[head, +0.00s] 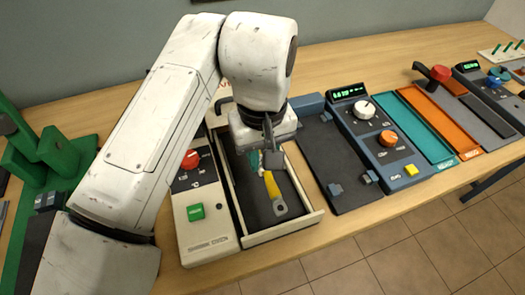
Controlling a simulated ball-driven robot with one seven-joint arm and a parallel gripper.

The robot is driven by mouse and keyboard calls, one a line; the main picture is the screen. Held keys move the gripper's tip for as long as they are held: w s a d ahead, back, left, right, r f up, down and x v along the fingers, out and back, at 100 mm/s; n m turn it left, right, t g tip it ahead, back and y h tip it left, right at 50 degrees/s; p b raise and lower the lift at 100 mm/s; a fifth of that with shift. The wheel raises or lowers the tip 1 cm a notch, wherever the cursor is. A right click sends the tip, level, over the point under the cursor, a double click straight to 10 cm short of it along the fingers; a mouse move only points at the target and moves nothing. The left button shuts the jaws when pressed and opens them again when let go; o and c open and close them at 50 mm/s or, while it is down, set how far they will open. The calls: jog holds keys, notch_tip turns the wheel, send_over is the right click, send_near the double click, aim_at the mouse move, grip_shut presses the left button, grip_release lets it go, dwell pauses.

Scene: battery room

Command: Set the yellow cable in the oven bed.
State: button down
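The yellow cable (271,185) has a grey, ring-like metal lug at its near end. It shows over the dark floor of a cream-walled, open-topped tray (284,230), which looks like the oven bed, beside a white control panel. Whether the cable rests on the floor or is slightly above it, I cannot tell. My gripper (271,163) points down over the tray, with its fingertip right at the far end of the visible yellow part. The fingers overlap in this view, so their opening and any grip on the cable are unclear. The cable's far end is hidden.
The white panel (205,222) with a red knob and green button stands left of the tray. A dark plate (335,165) and a blue control box (385,150) stand right. A teal piece (255,161) shows behind my fingers. A green fixture (55,150) is far left.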

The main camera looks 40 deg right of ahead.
aim_at(261, 181)
jog(key=shift+w+d+f+b, duration=0.15)
jog(key=shift+f+b, duration=0.5)
jog(key=shift+f, duration=0.65)
jog(key=shift+w+a+f+b, duration=0.15)
jog(key=shift+f+b, duration=0.45)
jog(key=shift+f, duration=0.7)
jog(key=shift+d, duration=0.1)
jog(key=shift+p, duration=0.6)
jog(key=shift+f, duration=0.6)
jog(key=c, duration=0.8)
grip_release()
jog(key=shift+c, duration=0.2)
jog(key=shift+r, duration=0.15)
notch_tip(261, 181, up, 11)
jog(key=shift+f+p, duration=0.2)
jog(key=shift+p, duration=0.3)
